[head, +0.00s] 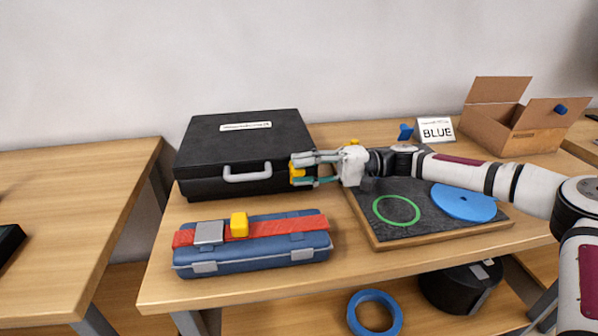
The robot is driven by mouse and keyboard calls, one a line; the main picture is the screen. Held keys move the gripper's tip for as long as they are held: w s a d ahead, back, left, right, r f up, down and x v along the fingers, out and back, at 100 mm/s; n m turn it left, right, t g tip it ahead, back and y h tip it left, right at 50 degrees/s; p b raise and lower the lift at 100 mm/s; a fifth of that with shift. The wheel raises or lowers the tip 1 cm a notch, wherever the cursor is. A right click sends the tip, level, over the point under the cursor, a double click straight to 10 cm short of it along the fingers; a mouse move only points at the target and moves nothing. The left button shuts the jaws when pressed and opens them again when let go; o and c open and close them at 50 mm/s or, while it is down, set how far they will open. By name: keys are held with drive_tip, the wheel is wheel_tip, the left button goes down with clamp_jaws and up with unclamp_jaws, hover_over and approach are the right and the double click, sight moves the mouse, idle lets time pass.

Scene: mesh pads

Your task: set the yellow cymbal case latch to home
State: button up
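A black case (245,140) with a grey handle and a white label lies closed at the back left of the table. A yellow piece (297,173) shows at its front right corner, which may be the latch. My gripper (306,171) reaches in from the right, with its fingers spread apart and their tips at this yellow piece. Whether they press on it is too small to tell. A yellow block (239,225) also sits on the red strap of a blue case (252,258) in front, beside a grey buckle (209,232).
A dark mesh pad (415,220) with a wooden edge holds a green ring (396,210) and a blue disc (463,202), under my arm. A blue ring (374,314) is below.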

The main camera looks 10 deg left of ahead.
drive_tip(key=v, duration=1)
drive_tip(key=shift+d, duration=0.25)
